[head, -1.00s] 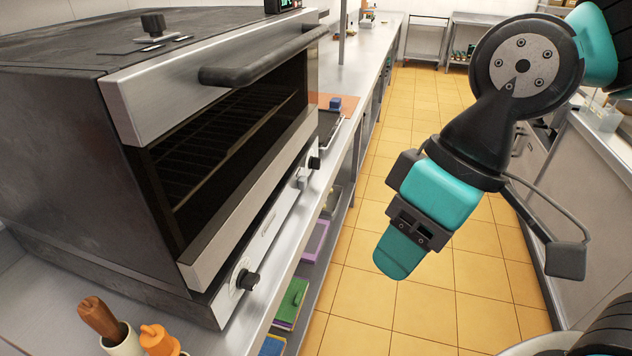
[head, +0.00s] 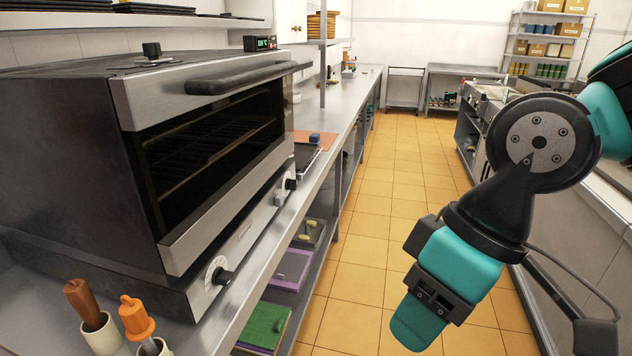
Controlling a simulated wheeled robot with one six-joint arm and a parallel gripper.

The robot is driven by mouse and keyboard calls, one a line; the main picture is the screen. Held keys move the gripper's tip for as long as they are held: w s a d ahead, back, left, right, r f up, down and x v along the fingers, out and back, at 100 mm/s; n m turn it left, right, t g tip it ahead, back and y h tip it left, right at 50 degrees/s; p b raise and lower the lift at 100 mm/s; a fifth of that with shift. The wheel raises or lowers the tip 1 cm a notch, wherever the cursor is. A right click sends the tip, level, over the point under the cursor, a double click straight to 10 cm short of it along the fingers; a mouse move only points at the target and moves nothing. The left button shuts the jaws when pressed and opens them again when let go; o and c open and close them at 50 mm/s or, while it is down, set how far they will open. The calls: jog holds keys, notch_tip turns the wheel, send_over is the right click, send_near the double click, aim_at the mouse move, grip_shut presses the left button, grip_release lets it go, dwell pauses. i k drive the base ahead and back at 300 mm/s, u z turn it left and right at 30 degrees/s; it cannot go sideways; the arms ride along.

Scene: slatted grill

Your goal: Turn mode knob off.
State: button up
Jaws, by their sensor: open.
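The slatted grill is a large dark metal oven-like unit (head: 70,150) on the steel counter at the left, with a glass front and a thick dark handle. Its lower front panel carries two black knobs: a near knob (head: 222,277) on a white dial and a far knob (head: 290,184). I cannot read which one is the mode knob. My gripper (head: 420,320) hangs over the floor at the right, pointing down, well apart from the grill. It is open and its jaws hold nothing that I can see; one finger hides most of the other.
Two holders with an orange-handled tool (head: 136,318) and a brown-handled tool (head: 82,303) stand at the near left. Cutting boards (head: 264,325) lie on the shelf below the counter. The tiled aisle (head: 385,190) is clear.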

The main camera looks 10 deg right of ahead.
aim_at(290, 184)
jog(key=z, duration=0.3)
jog(key=i, duration=1.25)
jog(key=u, duration=0.1)
